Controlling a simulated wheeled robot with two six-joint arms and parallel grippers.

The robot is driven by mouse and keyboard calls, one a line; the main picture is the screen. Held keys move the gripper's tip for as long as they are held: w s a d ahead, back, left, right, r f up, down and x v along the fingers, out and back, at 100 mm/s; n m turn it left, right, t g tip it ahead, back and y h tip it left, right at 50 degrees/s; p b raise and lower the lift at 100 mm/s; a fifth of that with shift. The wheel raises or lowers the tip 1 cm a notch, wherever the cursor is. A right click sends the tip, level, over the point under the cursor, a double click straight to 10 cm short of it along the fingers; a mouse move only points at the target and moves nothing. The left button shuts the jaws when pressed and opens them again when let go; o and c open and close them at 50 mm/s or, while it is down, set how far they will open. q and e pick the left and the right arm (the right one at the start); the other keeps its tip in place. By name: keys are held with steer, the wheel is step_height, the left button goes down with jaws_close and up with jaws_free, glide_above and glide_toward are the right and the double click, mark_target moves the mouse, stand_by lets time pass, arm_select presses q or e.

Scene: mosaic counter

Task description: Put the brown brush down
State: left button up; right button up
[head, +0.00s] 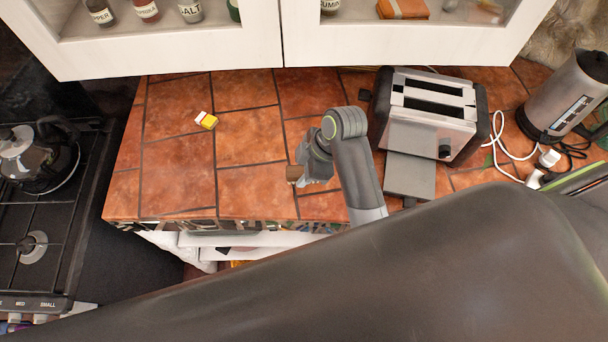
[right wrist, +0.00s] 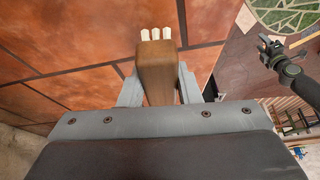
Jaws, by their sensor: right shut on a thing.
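The brown brush (right wrist: 158,72) is between the fingers of my right gripper (right wrist: 158,88) in the right wrist view. Its wooden body points away from the palm, with pale tufts at its far end. In the head view a small brown part of the brush (head: 293,173) shows at the left of my right gripper (head: 301,178), over the tiled counter (head: 250,185) near its front edge. I cannot tell whether the brush touches the tiles. My left gripper (right wrist: 268,52) shows small at the right of the right wrist view, away from the brush; its jaw state is unclear.
A toaster (head: 425,115) stands right of my right arm, with a kettle (head: 565,95) and white cables farther right. A stove (head: 45,210) is at far left.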

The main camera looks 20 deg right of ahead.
steer(key=shift+f, duration=1.4)
steer(key=shift+f, duration=0.15)
steer(key=o, duration=1.1)
steer(key=shift+c, duration=0.2)
steer(key=v, duration=0.5)
steer(key=p+v, duration=0.3)
steer(key=v, duration=0.4)
steer(key=shift+s, duration=0.1)
